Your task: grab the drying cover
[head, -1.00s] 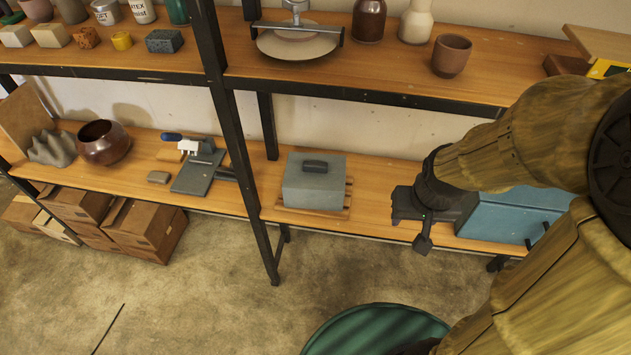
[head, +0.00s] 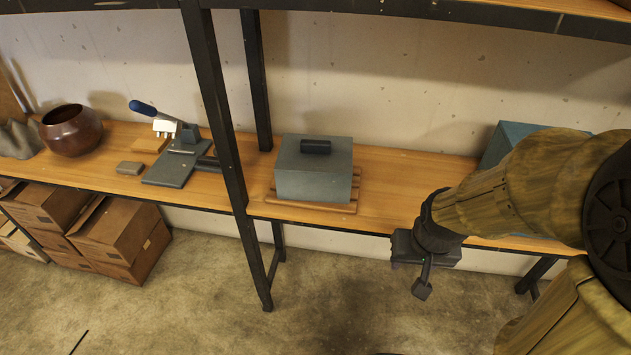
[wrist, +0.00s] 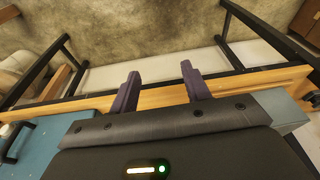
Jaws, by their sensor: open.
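The drying cover, a grey box (head: 313,172) with a dark bar handle (head: 316,147) on top, sits upright on a slatted wooden rack (head: 345,207) on the lower shelf. My gripper (head: 423,282) is to its right and nearer to me, in front of the shelf edge and apart from the cover. In the wrist view my gripper (wrist: 162,87) shows two dark fingers spread apart with nothing between them. A grey-blue face (wrist: 288,112) at the right of that view seems to be the cover, mostly hidden behind the gripper body.
A black shelf post (head: 222,120) stands just left of the cover. A blue box (head: 505,143) is on the right, partly behind my arm. Left of the post are a lever press (head: 178,165) and a brown pot (head: 71,130). Shelf between cover and blue box is clear.

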